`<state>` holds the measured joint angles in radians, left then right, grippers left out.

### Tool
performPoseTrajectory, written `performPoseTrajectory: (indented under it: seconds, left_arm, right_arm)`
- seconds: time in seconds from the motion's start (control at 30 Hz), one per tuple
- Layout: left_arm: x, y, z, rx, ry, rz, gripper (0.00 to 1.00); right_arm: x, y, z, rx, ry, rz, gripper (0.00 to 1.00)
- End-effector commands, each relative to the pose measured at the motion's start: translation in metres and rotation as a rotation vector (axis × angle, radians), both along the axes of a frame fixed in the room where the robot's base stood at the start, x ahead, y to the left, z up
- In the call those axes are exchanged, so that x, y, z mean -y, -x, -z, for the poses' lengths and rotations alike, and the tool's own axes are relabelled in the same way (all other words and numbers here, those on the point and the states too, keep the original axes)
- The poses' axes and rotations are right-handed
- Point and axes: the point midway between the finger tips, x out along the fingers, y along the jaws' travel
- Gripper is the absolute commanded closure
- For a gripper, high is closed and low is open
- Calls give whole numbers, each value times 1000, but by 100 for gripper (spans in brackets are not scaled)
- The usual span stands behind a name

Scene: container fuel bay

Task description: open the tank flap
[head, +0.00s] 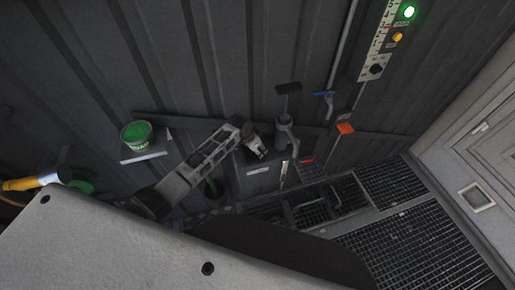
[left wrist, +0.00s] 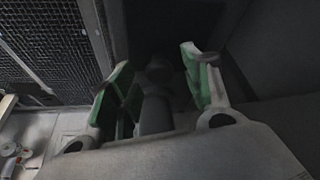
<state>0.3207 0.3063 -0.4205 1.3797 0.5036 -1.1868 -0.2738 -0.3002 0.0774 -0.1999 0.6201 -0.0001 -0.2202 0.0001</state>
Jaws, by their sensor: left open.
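My left gripper (head: 262,151) is beside the grey upright nozzle-like fitting (head: 287,138), over a dark box (head: 262,178) at the wall. In the left wrist view the green-padded fingers of my left gripper (left wrist: 158,65) stand apart. A grey rounded part (left wrist: 155,112) shows between them; I cannot tell whether they touch it. A pale panel (head: 495,140) at the right carries a small square light hatch (head: 477,197), which looks closed. I cannot tell for sure whether this hatch is the tank flap. It is far from my left gripper. My right gripper is not in view.
A green bucket (head: 136,132) stands on a wall shelf (head: 146,151). A blue-handled valve (head: 324,95) and an orange part (head: 345,128) are on the ribbed wall. Metal floor grating (head: 410,245) lies clear before the pale panel. A lit green lamp (head: 409,11) is above.

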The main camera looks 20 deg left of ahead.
Motion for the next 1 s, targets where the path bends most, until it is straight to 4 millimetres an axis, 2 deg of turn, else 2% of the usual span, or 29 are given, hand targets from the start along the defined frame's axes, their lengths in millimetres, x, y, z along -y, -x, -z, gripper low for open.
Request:
performPoseTrajectory:
  seconds: [0.13,0.5,1.0]
  left_arm:
    - [0,0,0,0,0,0,53]
    - [0,0,0,-1,-1,0,100]
    - [-1,-7,-1,19,30,-1,100]
  right_arm:
    - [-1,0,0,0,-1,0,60]
    - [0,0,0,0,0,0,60]
    - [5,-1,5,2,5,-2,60]
